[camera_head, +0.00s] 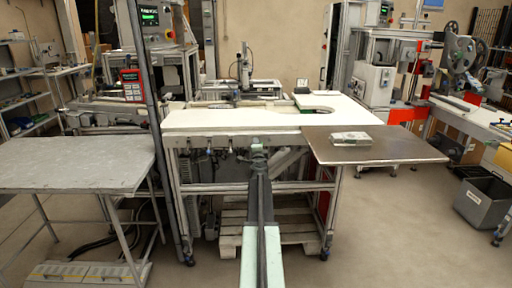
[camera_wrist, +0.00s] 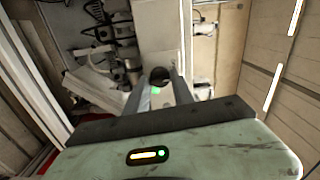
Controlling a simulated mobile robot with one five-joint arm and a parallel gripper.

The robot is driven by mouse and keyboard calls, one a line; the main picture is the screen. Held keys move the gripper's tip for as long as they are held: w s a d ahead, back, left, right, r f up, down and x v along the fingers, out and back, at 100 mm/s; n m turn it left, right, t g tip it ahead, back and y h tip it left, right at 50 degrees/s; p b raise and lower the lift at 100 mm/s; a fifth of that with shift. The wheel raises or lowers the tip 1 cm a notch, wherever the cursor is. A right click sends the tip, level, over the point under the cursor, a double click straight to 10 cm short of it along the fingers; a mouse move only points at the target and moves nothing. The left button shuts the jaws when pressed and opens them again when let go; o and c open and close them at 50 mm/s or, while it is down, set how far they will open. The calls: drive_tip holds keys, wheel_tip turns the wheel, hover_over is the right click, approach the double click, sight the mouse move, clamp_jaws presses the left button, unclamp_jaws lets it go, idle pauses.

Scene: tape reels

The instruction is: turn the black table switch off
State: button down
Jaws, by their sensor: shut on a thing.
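In the wrist view, the black table switch (camera_wrist: 159,75) shows as a dark round knob on a pale box. My gripper (camera_wrist: 159,84) has one finger on each side of it, and the fingers are shut on it. In the head view my gripper (camera_head: 258,150) reaches forward to just under the front edge of the white table (camera_head: 225,119). The switch is hidden behind my gripper there. I cannot tell which way the knob is turned.
A grey table (camera_head: 75,165) stands at the left. A brown board (camera_head: 385,150) with a small pale box (camera_head: 351,139) on it adjoins the white table at the right. A wooden pallet (camera_head: 232,235) lies below the white table. Open floor lies at front right.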

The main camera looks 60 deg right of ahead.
drive_tip(key=n, duration=0.5)
drive_tip(key=shift+s+n, duration=0.1)
drive_tip(key=shift+n, duration=0.3)
idle(0.4)
drive_tip(key=c, duration=1.1)
unclamp_jaws()
drive_tip(key=v, duration=0.7)
drive_tip(key=shift+s+a, duration=0.25)
drive_tip(key=shift+a, duration=0.05)
